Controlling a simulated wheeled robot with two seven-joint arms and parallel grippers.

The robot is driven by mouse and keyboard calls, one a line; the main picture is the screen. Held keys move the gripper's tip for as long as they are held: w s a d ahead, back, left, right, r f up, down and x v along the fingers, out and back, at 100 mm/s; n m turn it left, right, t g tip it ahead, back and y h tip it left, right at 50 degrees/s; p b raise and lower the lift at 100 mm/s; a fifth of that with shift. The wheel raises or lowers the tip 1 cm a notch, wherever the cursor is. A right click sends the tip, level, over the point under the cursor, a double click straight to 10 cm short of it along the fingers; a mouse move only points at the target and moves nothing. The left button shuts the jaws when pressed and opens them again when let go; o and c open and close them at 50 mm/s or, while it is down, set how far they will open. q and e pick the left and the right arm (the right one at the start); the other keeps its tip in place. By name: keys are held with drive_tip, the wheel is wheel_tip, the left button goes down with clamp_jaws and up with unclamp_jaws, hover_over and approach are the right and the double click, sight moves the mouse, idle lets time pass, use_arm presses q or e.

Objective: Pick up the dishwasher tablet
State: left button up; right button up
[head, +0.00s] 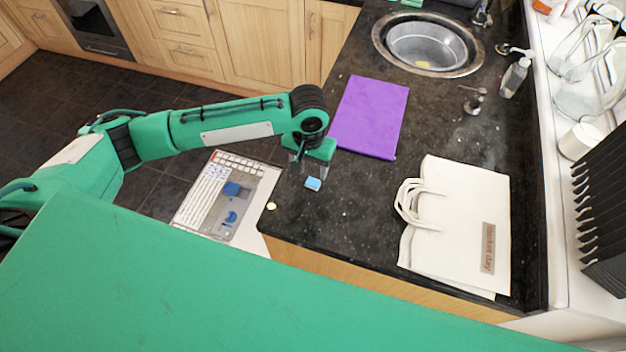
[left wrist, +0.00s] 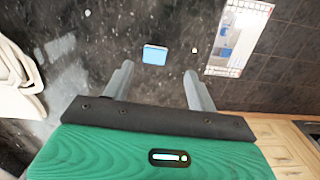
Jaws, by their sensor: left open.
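The dishwasher tablet, a small light-blue block with a white edge (head: 313,184), lies on the dark granite worktop near its left edge. It also shows in the left wrist view (left wrist: 154,54), just beyond the fingertips and roughly centred between them. My left gripper (head: 308,171) is open and empty, above the worktop and close to the tablet. In the left wrist view its two grey fingers (left wrist: 157,68) stand wide apart, with nothing between them. I cannot tell the exact height above the tablet. My right gripper is not in view.
A small cream piece (head: 271,206) lies at the worktop corner. A pale rack-like unit with blue items (head: 215,187) stands below the edge. A purple mat (head: 369,116), a white bag (head: 462,215) and a sink (head: 428,42) occupy the worktop. Bare granite surrounds the tablet.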

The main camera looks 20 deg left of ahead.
sight(313, 185)
use_arm(q)
drive_tip(key=shift+f, duration=0.55)
drive_tip(key=shift+d+f+p, duration=0.1)
drive_tip(key=shift+f+p, duration=0.25)
drive_tip(key=shift+p, duration=0.15)
drive_tip(key=f, duration=0.1)
drive_tip(key=f+p, duration=0.1)
drive_tip(key=f, duration=0.1)
drive_tip(key=shift+w+d+f, duration=0.15)
drive_tip(key=shift+d+f, duration=0.1)
drive_tip(key=shift+d, duration=0.05)
drive_tip(key=shift+f+p, duration=0.3)
drive_tip(key=shift+f, duration=0.15)
drive_tip(key=c, duration=1.1)
